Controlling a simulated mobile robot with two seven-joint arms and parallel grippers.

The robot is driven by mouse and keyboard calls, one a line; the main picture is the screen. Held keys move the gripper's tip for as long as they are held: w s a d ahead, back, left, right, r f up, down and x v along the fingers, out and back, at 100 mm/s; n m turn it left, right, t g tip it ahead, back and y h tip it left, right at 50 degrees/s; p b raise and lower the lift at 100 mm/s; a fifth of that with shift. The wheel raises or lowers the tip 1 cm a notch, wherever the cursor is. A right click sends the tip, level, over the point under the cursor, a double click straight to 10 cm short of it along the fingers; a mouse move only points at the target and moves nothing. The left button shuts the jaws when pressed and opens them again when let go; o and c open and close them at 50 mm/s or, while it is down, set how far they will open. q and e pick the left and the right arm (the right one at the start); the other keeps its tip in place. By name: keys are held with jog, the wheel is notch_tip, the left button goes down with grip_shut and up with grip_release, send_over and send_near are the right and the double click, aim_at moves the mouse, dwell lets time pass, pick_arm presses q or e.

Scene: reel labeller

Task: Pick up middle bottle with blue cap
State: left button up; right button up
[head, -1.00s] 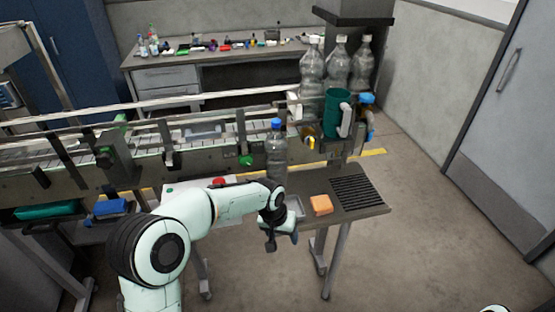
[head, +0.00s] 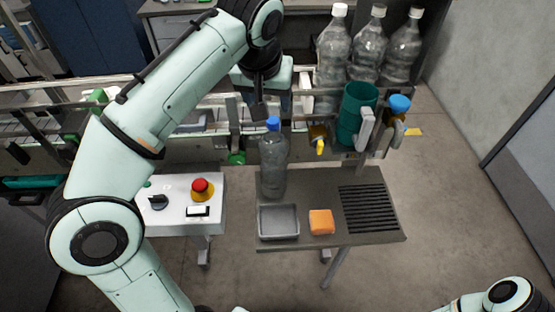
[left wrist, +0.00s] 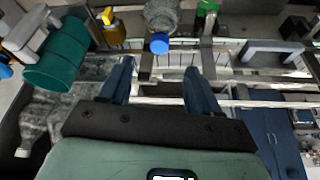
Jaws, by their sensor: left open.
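A clear bottle with a blue cap (head: 273,165) stands upright on the small side table, at the middle of the head view. In the left wrist view its blue cap (left wrist: 160,44) shows at the top centre, with part of the bottle body behind it. My left gripper (head: 271,107) is open and empty, pointing down above and just behind the cap. In the left wrist view the two fingers (left wrist: 159,68) are spread wide, with the cap beyond their tips and not between them. Of my right arm only a link shows at the bottom right; its gripper is out of view.
A grey tray (head: 278,222), orange block (head: 321,221) and red-button control box (head: 188,203) are in front. The conveyor (head: 195,150) runs left.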

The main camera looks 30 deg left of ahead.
aim_at(273, 121)
pick_arm(q)
jog(key=x, duration=0.5)
jog(key=shift+s+b, duration=0.2)
jog(key=shift+b, duration=0.1)
jog(key=shift+x, duration=2.95)
jog(key=shift+w+d, duration=0.1)
jog(key=shift+w, duration=0.05)
grip_shut()
pick_arm(e)
jog(key=shift+s+f, duration=0.75)
jog(key=shift+s, duration=0.15)
pick_arm(q)
jog(key=shift+r, duration=0.2)
